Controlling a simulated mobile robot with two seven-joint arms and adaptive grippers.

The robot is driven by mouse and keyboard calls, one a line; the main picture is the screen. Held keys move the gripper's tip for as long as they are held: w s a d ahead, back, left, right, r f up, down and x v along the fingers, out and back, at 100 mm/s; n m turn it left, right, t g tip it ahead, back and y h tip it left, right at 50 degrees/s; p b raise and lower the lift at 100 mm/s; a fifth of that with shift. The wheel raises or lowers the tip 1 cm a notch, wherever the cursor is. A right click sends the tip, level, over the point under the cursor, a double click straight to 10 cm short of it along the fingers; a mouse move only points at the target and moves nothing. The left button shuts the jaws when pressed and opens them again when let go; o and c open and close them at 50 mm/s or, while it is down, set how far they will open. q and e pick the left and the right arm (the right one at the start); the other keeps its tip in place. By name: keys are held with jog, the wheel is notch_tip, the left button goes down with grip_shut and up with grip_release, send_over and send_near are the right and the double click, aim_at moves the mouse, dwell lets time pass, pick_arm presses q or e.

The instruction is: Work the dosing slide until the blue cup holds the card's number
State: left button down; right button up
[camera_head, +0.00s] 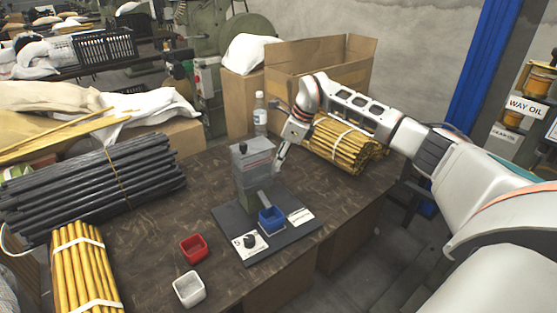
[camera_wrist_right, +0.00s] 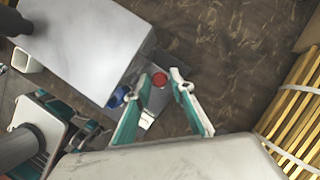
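The grey dosing box (camera_head: 252,165) stands on a dark base plate (camera_head: 290,238), with a black knob on top. The blue cup (camera_head: 271,218) stands at its front, below a grey chute; it also shows in the wrist view (camera_wrist_right: 117,97). Its contents are too small to tell. A white card (camera_head: 300,215) lies right of the cup, its print unreadable. A white plate (camera_head: 248,246) with a black mark lies in front. My right gripper (camera_head: 281,152) is beside the box's right side. In the wrist view its fingers are apart, with a round red knob (camera_wrist_right: 160,79) visible between them. My left gripper is not identifiable.
A red cup (camera_head: 193,248) and a white cup (camera_head: 188,289) stand front left. Yellow rods (camera_head: 340,145) lie close to my right arm. A bottle (camera_head: 260,115) stands behind the box. Dark rods (camera_head: 90,190) lie left. Table between them and the box is clear.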

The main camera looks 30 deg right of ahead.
grip_shut()
pick_arm(q)
jog(key=shift+s+d+f, duration=0.1)
jog(key=shift+s+f, duration=0.15)
jog(key=shift+s, duration=0.35)
pick_arm(e)
jog(key=d, duration=0.4)
grip_release()
pick_arm(q)
jog(key=shift+w+r, duration=0.15)
jog(key=shift+w, duration=0.15)
pick_arm(e)
jog(key=v, duration=0.7)
jog(key=shift+r, duration=0.3)
jog(key=shift+d, duration=0.15)
